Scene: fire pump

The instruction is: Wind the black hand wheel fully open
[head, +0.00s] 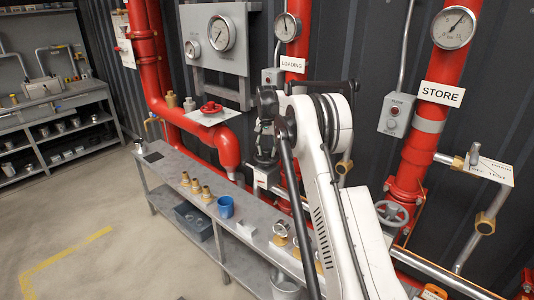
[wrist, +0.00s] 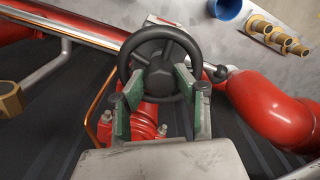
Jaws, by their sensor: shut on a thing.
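In the wrist view the black hand wheel (wrist: 160,31) is near the middle, on a red valve body with bolted flanges. My gripper (wrist: 160,70) reaches over the wheel from below in the picture. Its two green-padded fingers stand apart, one on each side of the hub, and it is shut on the wheel. Exactly where the pads touch is hard to see. In the head view my gripper (head: 266,138) is at the red pipework behind the bench, left of my white arm. The wheel is largely hidden there by the gripper and arm.
A grey bench (head: 175,180) with brass fittings (head: 196,187) and a blue cup (head: 225,206) stands in front of the pipes. A grey hand wheel (head: 390,213) sits on the right, below the STORE sign (head: 441,95). A LOADING sign (head: 292,65) hangs above my gripper.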

